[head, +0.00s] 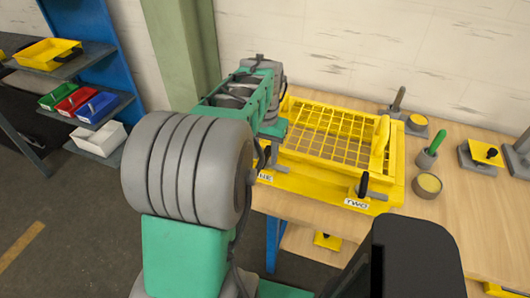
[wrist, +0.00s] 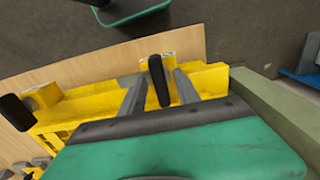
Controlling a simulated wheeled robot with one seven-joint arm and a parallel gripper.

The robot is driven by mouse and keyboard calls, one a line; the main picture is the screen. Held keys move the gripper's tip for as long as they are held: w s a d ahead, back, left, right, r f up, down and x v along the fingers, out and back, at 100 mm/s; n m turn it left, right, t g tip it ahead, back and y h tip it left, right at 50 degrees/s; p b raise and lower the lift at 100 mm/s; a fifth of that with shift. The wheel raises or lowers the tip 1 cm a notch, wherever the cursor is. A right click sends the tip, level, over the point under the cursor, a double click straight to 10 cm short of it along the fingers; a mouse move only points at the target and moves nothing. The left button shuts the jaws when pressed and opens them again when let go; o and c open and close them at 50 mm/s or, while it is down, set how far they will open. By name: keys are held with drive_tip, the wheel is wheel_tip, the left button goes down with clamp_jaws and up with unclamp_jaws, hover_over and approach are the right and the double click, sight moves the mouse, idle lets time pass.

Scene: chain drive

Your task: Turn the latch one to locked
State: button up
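A yellow guard with a mesh top (head: 330,133) sits on the wooden table. Its front edge carries a label ending in "NE" (head: 266,178), partly covered by my arm, and a "TWO" label (head: 356,204). In the wrist view, the black handle of latch one (wrist: 160,82) stands between the two grey fingers of my gripper (wrist: 156,76). The fingers are apart, with a gap visible on each side of the handle. In the head view my arm largely hides latch one. The black handle of latch two (head: 363,185) is upright at the front right; it also shows in the wrist view (wrist: 17,112).
Right of the guard stand a green-handled tool (head: 431,150), a round tin (head: 427,185) and a yellow-topped block (head: 485,153). A green pillar (head: 182,45) rises behind my arm. A blue shelf with coloured bins (head: 75,99) stands at left.

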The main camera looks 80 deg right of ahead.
clamp_jaws()
idle(0.4)
idle(0.4)
drive_tip(key=n, duration=0.4)
drive_tip(key=shift+n, duration=0.3)
drive_tip(key=n, duration=0.4)
drive_tip(key=shift+n, duration=0.3)
drive_tip(key=n, duration=0.4)
drive_tip(key=shift+n, duration=2.4)
